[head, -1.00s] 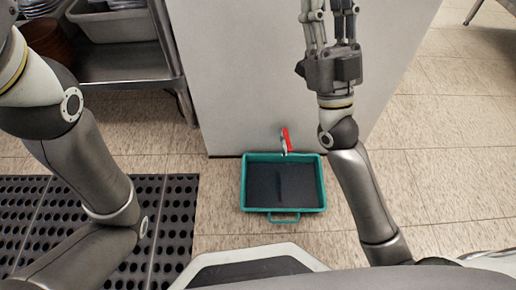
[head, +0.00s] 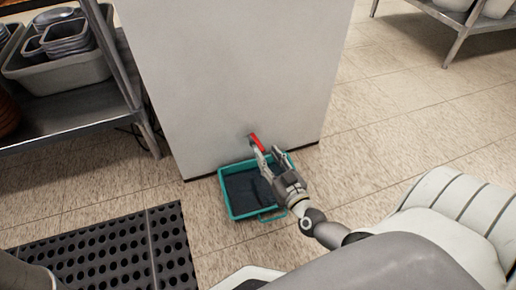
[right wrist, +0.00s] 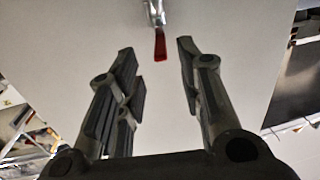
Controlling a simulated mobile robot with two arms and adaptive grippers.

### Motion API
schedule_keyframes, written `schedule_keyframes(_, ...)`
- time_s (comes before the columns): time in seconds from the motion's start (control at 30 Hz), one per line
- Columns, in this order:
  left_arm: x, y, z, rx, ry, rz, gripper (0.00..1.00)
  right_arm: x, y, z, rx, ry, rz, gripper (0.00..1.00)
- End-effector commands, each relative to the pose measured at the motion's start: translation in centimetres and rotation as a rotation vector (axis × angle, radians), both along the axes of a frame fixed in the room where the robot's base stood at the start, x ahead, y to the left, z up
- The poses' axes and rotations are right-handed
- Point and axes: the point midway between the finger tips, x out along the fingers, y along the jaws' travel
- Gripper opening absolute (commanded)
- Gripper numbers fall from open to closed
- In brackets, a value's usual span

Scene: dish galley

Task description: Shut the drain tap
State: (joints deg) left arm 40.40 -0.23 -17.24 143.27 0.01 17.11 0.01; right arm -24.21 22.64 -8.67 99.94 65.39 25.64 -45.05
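The drain tap has a red lever handle (head: 257,142) and sits low on the front of a pale cabinet (head: 235,80), above a teal tray. In the right wrist view the red handle (right wrist: 160,45) hangs from the metal tap body (right wrist: 154,12). My right gripper (head: 266,152) is open, with its fingers pointing at the tap. In the right wrist view the open gripper (right wrist: 154,50) has the handle between the lines of its fingers; I cannot tell whether either finger touches it. My left gripper is out of view.
The teal tray (head: 229,205) with a dark inside lies on the floor under my right gripper. A metal shelf (head: 70,123) with a grey bin stands at left. A black perforated mat (head: 100,255) lies at lower left. Open tiled floor (head: 400,115) is at right.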

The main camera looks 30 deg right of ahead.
Motion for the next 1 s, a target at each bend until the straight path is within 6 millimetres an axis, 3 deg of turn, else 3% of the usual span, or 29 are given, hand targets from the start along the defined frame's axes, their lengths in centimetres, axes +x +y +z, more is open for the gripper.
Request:
schedule_keyframes(0.1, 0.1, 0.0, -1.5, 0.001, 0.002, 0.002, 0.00, 2.5, -0.3, -0.3, 0.002, -0.004, -0.001, 0.34)
schedule_keyframes(0.3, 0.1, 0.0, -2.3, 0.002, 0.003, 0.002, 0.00, 5.2, -0.5, -0.2, 0.003, -0.002, 0.000, 0.34)
schedule_keyframes(0.73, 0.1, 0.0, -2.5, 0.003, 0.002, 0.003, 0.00, 6.2, -0.6, 0.0, 0.001, 0.000, 0.001, 0.34)
schedule_keyframes(1.0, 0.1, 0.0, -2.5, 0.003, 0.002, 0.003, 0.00, 6.2, -0.6, 0.0, 0.001, 0.000, 0.001, 0.00)
